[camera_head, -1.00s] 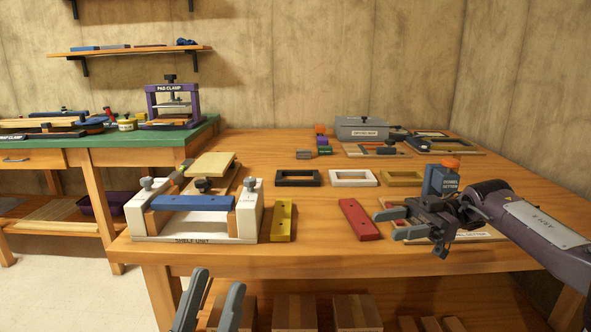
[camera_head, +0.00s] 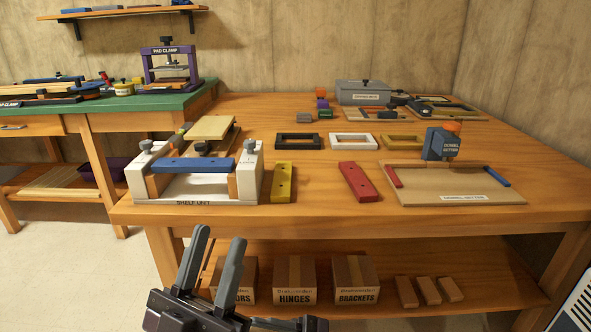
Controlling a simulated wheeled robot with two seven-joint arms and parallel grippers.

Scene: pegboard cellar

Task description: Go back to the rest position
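My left gripper (camera_head: 220,236) is at the bottom of the head view, in front of the workbench's near edge. Its two grey fingers point up and stand apart with nothing between them, so it is open and empty. My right gripper is not in view. The wooden workbench (camera_head: 400,222) carries a white shelf unit fixture (camera_head: 248,178) with a blue bar (camera_head: 195,165) across its front. A yellow bar (camera_head: 280,183) and a red bar (camera_head: 357,181) lie to its right. The dowel setter board (camera_head: 440,190) is at the right.
Black (camera_head: 297,149), white (camera_head: 355,148) and tan (camera_head: 380,141) frames lie mid-bench. A grey box (camera_head: 362,98) stands at the back. Boxes (camera_head: 294,280) and wood blocks (camera_head: 428,290) sit on the lower shelf. A green-topped bench (camera_head: 130,106) is at the left. The floor at left is clear.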

